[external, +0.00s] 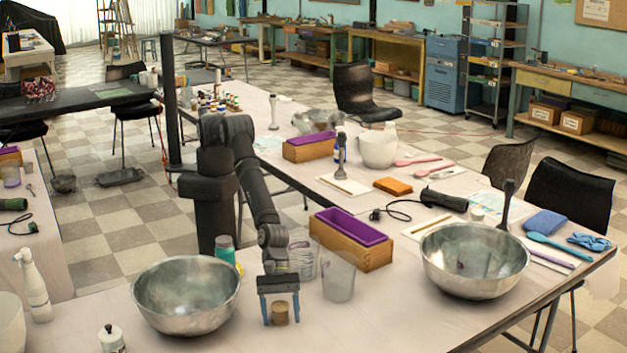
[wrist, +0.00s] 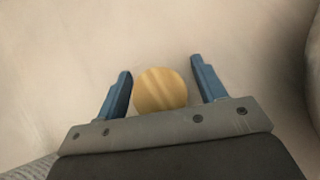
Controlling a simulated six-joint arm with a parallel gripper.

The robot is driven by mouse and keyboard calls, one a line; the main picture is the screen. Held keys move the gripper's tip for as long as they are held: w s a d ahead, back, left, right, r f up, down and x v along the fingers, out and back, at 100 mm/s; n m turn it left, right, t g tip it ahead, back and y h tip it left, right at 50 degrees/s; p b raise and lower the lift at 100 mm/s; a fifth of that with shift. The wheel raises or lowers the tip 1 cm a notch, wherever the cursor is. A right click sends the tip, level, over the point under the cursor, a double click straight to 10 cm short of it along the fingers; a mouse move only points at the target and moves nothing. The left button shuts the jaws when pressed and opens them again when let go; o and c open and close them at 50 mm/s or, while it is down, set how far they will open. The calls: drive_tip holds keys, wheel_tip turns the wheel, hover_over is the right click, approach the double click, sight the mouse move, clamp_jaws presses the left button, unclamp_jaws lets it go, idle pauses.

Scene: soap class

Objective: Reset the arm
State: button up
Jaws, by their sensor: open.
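My gripper (external: 280,309) is low over the front of the white table (external: 388,318), with its fingers pointing down. It is open. A small round tan wooden piece, like a cork (external: 280,313), stands on the table between the fingers. In the wrist view the cork (wrist: 160,90) shows as a pale yellow disc between the blue fingertips of my gripper (wrist: 160,85), with a gap on each side. My dark arm reaches forward from its base to the gripper.
A steel bowl (external: 186,296) stands close left of the gripper. Clear measuring cups (external: 338,274) and a wooden box with a purple liner (external: 352,240) stand close behind right. Another steel bowl (external: 474,262) is at right.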

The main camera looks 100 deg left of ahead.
drive_tip(key=shift+s+a+r, duration=0.1)
drive_tip(key=shift+a+r, duration=0.15)
drive_tip(key=shift+r, duration=0.2)
drive_tip(key=v, duration=1.1)
drive_tip(key=x, duration=1.2)
drive_tip(key=shift+a, duration=0.1)
wheel_tip(320, 180, up, 28)
drive_tip(key=w+a+n+t, duration=0.1)
drive_tip(key=w+a, duration=1.2)
drive_tip(key=a, duration=0.2)
drive_tip(key=shift+w+a+r+n, duration=0.25)
drive_tip(key=shift+w+a+n, duration=0.05)
drive_tip(key=shift+w, duration=0.1)
